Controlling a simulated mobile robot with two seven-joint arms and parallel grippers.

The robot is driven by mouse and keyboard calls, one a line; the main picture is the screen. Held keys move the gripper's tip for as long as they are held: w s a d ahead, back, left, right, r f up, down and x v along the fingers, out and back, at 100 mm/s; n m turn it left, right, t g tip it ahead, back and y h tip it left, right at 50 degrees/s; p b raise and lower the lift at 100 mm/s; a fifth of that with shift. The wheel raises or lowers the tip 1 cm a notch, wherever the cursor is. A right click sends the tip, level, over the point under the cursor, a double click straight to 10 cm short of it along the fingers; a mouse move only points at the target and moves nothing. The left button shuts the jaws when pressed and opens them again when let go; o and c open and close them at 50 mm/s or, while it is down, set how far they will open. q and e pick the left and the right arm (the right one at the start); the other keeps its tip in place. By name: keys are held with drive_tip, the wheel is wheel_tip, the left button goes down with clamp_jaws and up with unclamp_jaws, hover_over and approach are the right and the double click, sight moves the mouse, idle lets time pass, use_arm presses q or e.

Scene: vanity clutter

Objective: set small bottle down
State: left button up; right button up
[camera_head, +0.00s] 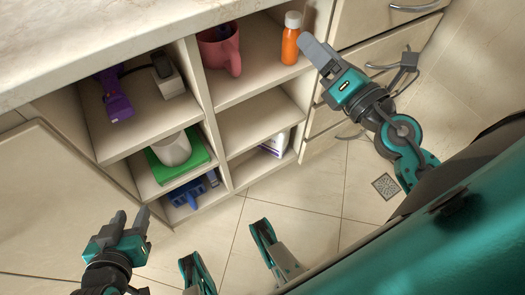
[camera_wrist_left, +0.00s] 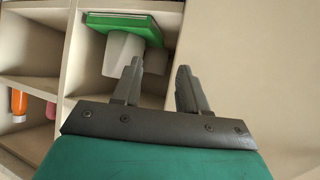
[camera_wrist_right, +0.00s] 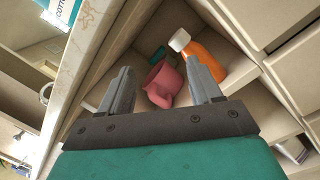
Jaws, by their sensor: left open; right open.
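The small orange bottle (camera_head: 290,45) with a white cap stands upright in the upper right compartment of the shelf unit, near its right wall. It also shows in the right wrist view (camera_wrist_right: 211,63), just right of and partly behind the right finger. My right gripper (camera_head: 311,47) is open and empty, its fingers close beside the bottle at the compartment's front. The bottle is not between the fingers. In the left wrist view the bottle (camera_wrist_left: 18,102) is at the far left edge. My left gripper (camera_head: 131,213) is open and empty, low in front of the unit.
A pink mug (camera_head: 222,50) stands left of the bottle. A purple object (camera_head: 114,98) and a small box (camera_head: 167,78) occupy the upper left compartment. Below are a green book (camera_head: 190,158) with a white cup (camera_head: 172,149), and a blue object (camera_head: 186,191). The middle right compartment is empty.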

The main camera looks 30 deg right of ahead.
drive_tip(key=s+a+f+m+g+y, duration=0.15)
drive_tip(key=a+f+m+g, duration=0.25)
drive_tip(key=a+f+m, duration=0.55)
drive_tip(key=s+a+f+m+g, duration=0.3)
drive_tip(key=a+f+m+g, duration=0.2)
drive_tip(key=f+m, duration=0.9)
use_arm(q)
drive_tip(key=s+a+r+y+p, duration=0.1)
drive_tip(key=a+r+p, duration=0.2)
drive_tip(key=r+p, duration=0.9)
drive_tip(key=p, duration=0.5)
drive_tip(key=shift+s+a+r+p, duration=0.2)
drive_tip(key=shift+s+a+p, duration=0.05)
drive_tip(key=shift+s+p, duration=0.15)
use_arm(e)
drive_tip(key=s+d+r+m, duration=0.1)
drive_tip(key=r, duration=0.6)
drive_tip(key=d+r+m+h, duration=0.1)
drive_tip(key=d+r+m, duration=0.1)
drive_tip(key=r, duration=0.6)
drive_tip(key=shift+s+d, duration=0.3)
drive_tip(key=shift+s, duration=0.05)
